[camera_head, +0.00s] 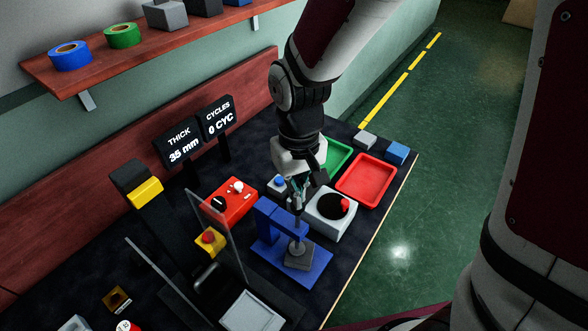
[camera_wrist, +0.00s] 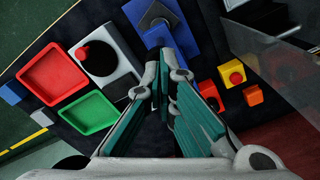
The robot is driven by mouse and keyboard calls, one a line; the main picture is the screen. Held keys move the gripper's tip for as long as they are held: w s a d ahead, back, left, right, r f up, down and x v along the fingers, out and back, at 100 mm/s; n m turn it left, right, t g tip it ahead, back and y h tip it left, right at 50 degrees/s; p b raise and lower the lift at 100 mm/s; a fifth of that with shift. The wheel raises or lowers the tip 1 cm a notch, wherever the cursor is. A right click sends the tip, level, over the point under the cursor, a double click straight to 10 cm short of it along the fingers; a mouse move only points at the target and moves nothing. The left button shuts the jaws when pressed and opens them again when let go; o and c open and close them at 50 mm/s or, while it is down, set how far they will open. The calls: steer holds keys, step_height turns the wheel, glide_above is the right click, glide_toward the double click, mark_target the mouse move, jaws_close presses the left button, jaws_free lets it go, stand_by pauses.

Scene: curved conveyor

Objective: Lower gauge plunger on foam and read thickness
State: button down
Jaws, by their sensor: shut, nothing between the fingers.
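The blue gauge stand (camera_head: 268,228) stands on the dark bench. Its metal plunger (camera_head: 297,244) reaches down to the grey foam block (camera_head: 300,259) on the blue base; whether it presses the foam I cannot tell. The thickness display (camera_head: 181,146) reads "THICK 35 mm". My gripper (camera_head: 298,205) is shut and empty, pointing down at the top of the plunger; contact is unclear. In the wrist view, the shut fingers (camera_wrist: 166,62) point toward the blue stand (camera_wrist: 186,22), with part of the grey foam (camera_wrist: 155,14) at the top edge.
A second display (camera_head: 217,118) reads "CYCLES 0 CYC". Red (camera_head: 367,181) and green (camera_head: 337,157) trays and a white box with a black disc (camera_head: 329,207) lie close right. A red switch box (camera_head: 230,204), a clear panel (camera_head: 215,232) and a yellow button box (camera_head: 209,244) stand left.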

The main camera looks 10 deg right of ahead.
step_height(320, 180, up, 7)
steer(key=p, duration=0.4)
stand_by(0.5)
steer(key=s+d+r+m+t, duration=0.1)
steer(key=s+d+r+t, duration=0.1)
steer(key=s+d+r, duration=0.3)
steer(key=s+d+r+m+t, duration=0.2)
steer(key=s+d+r, duration=0.4)
steer(key=s+r, duration=0.3)
step_height(320, 180, up, 4)
steer(key=shift+s+d+f+t, duration=0.1)
steer(key=shift+s+d+t, duration=0.2)
steer(key=shift+t, duration=0.5)
